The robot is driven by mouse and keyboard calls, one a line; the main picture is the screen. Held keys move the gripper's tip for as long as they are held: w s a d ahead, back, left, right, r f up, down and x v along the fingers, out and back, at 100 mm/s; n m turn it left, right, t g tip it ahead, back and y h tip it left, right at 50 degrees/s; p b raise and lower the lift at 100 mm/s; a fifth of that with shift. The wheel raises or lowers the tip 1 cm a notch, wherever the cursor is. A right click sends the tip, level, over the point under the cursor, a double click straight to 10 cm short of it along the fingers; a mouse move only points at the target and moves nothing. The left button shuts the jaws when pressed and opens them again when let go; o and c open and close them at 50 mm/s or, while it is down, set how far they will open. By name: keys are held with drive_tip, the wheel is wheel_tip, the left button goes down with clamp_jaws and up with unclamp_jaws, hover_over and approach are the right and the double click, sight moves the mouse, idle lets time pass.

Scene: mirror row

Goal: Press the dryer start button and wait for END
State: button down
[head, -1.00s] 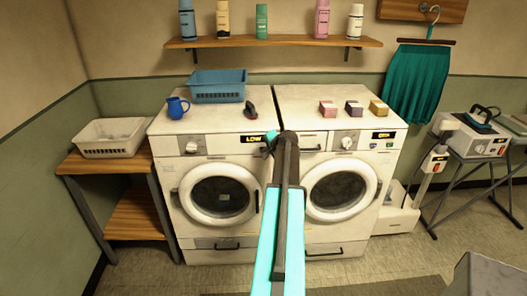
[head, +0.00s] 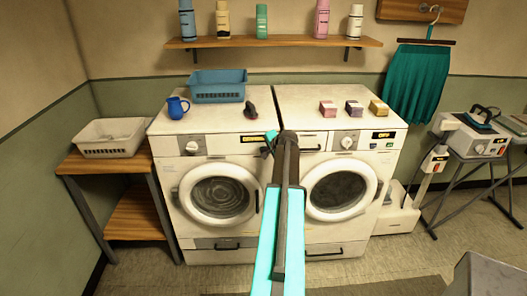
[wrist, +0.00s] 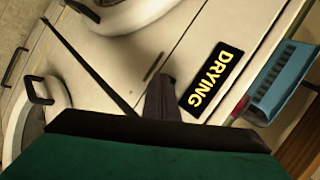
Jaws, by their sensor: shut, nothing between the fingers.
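The left white machine (head: 222,240) has a lit display (head: 254,138) at the right of its control panel; in the wrist view the display (wrist: 211,80) reads DRYING in yellow. Its round door (head: 218,195) is closed, with pale swirls behind the glass. My gripper (head: 270,144) reaches to the panel just right of the display, its fingers shut and empty. In the wrist view the dark fingertips (wrist: 163,82) are against or very near the panel beside the display. I cannot make out the start button; my gripper covers that part of the panel.
A second white machine (head: 335,225) stands at the right, its display reading OFF. On top are a blue mug (head: 178,107), a blue basket (head: 218,88) and several small boxes (head: 354,108). A side table (head: 130,165) holds a white basket (head: 110,138).

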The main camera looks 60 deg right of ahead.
drive_tip(key=shift+s+a, duration=0.4)
drive_tip(key=shift+a, duration=0.2)
drive_tip(key=shift+s+a, duration=0.1)
drive_tip(key=s+a, duration=0.1)
drive_tip(key=a, duration=0.1)
drive_tip(key=s+a, duration=0.1)
drive_tip(key=shift+s+a+b, duration=0.3)
drive_tip(key=shift+s+a, duration=0.05)
drive_tip(key=shift+a, duration=0.05)
idle(0.3)
idle(0.8)
